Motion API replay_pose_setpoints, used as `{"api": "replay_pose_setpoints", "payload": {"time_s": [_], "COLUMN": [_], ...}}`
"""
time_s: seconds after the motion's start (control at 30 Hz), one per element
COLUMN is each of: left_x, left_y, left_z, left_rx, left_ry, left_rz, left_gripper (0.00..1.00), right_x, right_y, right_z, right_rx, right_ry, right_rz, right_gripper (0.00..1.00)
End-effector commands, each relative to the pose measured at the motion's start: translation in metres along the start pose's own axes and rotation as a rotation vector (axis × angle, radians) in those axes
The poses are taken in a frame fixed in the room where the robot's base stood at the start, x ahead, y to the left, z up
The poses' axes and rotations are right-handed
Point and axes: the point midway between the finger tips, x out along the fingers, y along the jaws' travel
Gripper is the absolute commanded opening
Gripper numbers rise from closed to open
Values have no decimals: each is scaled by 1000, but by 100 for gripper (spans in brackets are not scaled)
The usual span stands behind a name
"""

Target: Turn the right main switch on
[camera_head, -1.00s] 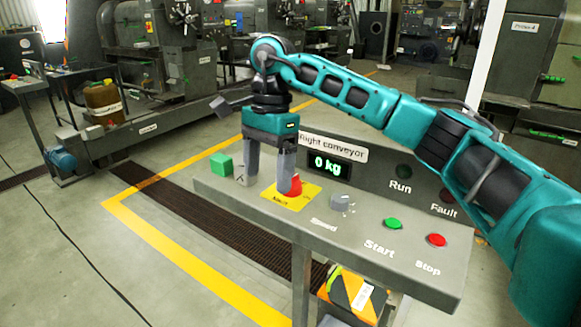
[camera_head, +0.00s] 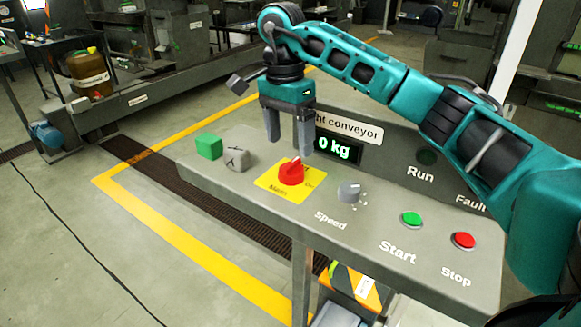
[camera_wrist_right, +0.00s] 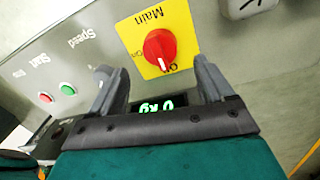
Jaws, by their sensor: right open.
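The right main switch is a red round knob (camera_head: 291,174) on a yellow plate (camera_head: 272,184) marked "Main", on the grey sloped panel labelled right conveyor. In the right wrist view the red knob (camera_wrist_right: 159,47) lies ahead, between the lines of the fingers, with its white mark pointing toward the gripper side. The small position label beside that mark is hard to read. My right gripper (camera_head: 289,146) is open and empty, fingers pointing down, above and behind the knob and apart from it. It also shows in the wrist view (camera_wrist_right: 152,75). My left gripper is not in view.
A speed knob (camera_head: 349,192), green start button (camera_head: 411,219) and red stop button (camera_head: 463,240) lie to the right. A display (camera_head: 337,147) reading 0 kg stands behind.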

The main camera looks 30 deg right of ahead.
Motion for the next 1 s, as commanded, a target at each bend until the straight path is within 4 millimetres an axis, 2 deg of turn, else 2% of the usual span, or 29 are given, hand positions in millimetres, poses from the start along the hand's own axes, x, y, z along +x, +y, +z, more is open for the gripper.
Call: {"api": "replay_pose_setpoints", "payload": {"time_s": [0.03, 0.3, 0.5, 0.73, 1.0], "left_x": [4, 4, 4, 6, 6], "left_y": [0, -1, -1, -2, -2], "left_z": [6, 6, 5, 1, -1], "left_rx": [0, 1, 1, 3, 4], "left_ry": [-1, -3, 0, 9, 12], "left_rz": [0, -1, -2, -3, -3], "left_gripper": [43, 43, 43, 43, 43], "right_x": [15, 52, 62, 62, 62], "right_y": [0, 0, 0, 0, 0], "right_z": [1, 0, 0, 0, 0], "right_rx": [-2, -1, -1, -1, -1], "right_ry": [-3, -1, 0, 0, 0], "right_rz": [3, 1, -1, -1, -1], "right_gripper": [81, 81, 81, 81, 56]}}
